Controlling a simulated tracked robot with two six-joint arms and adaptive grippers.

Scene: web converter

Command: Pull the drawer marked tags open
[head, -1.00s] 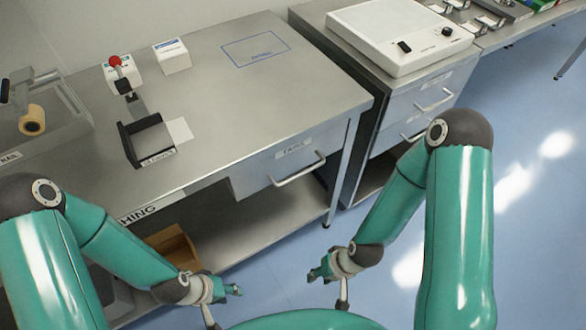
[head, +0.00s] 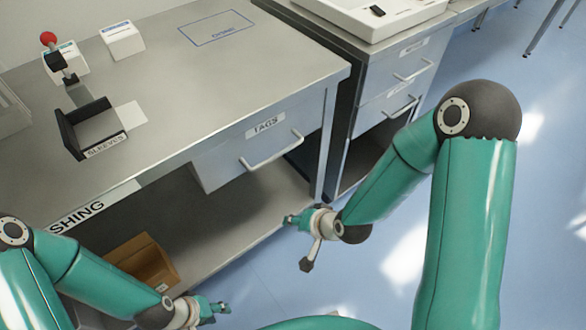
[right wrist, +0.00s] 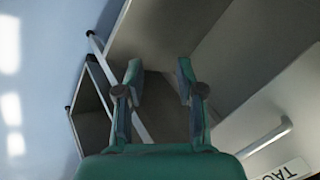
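The drawer marked tags (head: 228,158) sits under the steel bench top, its front about in line with the bench edge. Its label reads TAGS, and a silver bar handle (head: 272,153) crosses its front. In the right wrist view the bar handle (right wrist: 265,139) and the upside-down label (right wrist: 288,170) are at lower right. My right gripper (head: 288,219) is below and in front of the drawer, apart from the handle. In the right wrist view its fingers (right wrist: 158,80) are spread with nothing between them. My left gripper (head: 226,309) is low at bottom centre, away from the drawer; its opening is too small to judge.
A bench leg (head: 326,145) stands right of the drawer. Beyond it is a cabinet with two handled drawers (head: 385,105). A lower shelf (head: 215,225) holds a cardboard box (head: 142,265). A sleeves holder (head: 95,130) stands on the bench. Blue floor is clear in front.

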